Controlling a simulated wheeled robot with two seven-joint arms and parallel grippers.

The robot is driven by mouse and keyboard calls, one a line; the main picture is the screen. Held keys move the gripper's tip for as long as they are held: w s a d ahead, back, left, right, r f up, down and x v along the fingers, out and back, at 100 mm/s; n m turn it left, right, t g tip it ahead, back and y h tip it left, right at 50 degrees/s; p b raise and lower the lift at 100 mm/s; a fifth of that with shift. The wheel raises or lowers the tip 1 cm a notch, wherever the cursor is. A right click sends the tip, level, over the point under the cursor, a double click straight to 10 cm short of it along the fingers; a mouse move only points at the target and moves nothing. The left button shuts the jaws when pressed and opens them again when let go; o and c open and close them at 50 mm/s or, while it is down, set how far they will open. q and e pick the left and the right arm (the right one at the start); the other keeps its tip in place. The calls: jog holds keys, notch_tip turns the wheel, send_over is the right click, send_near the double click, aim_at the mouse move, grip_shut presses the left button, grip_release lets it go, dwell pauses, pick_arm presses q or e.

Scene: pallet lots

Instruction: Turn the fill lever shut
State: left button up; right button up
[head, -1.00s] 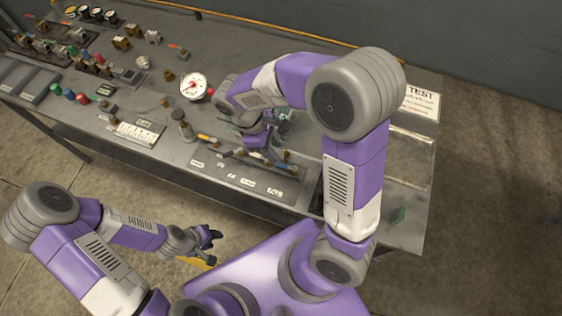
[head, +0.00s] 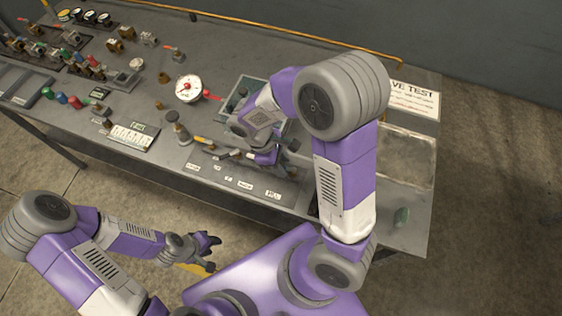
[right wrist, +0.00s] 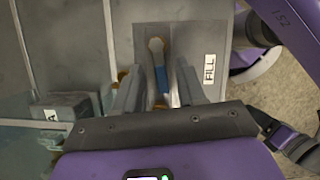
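The fill lever (right wrist: 161,78), with a blue grip and a brass-coloured end, shows in the right wrist view beside the FILL label (right wrist: 209,68). My right gripper (right wrist: 157,85) is open, with one finger on each side of the lever and some gap visible. Whether a finger touches it I cannot tell. In the head view my right gripper (head: 268,158) is low over the bench's front row of levers and hides the fill lever; the FILL label (head: 272,195) lies just in front. My left gripper (head: 209,252) is open and empty, off the bench's front edge.
Other levers and fittings line the bench (head: 210,50) to the left. A TEST sign (head: 413,100) and shallow basin (head: 405,155) are at right.

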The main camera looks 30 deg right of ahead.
grip_shut()
jog(key=shift+w+d+r+m+p, duration=0.1)
jog(key=shift+m+p, duration=0.3)
jog(key=shift+w+d+m+g+y+p, duration=0.15)
jog(key=shift+m+g+y+p, duration=0.15)
jog(key=shift+m+g+p, duration=0.15)
grip_release()
